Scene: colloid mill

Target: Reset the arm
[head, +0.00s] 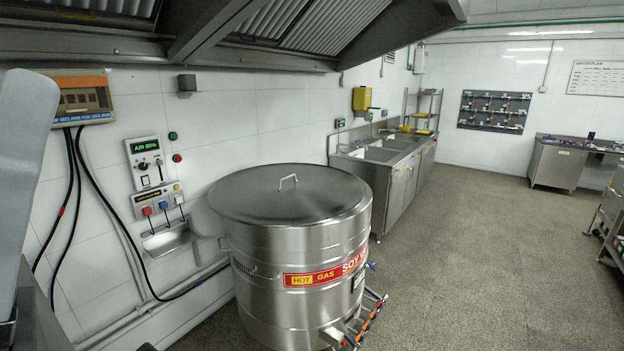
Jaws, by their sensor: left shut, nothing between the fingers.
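My left arm comes in at the left edge of the head view as a pale grey link. Only a small dark part of my left gripper (9,328) shows at the lower left corner, where the frame cuts it off. It is shut and empty, apart from the steel vat. My right gripper is not in view.
A lidded steel vat (290,260) stands in the middle, with pipes at its base. A control panel (150,163) with cables is on the left wall. A range hood (190,45) hangs above. A sink counter (375,180) stands behind. The floor (480,260) at right is clear.

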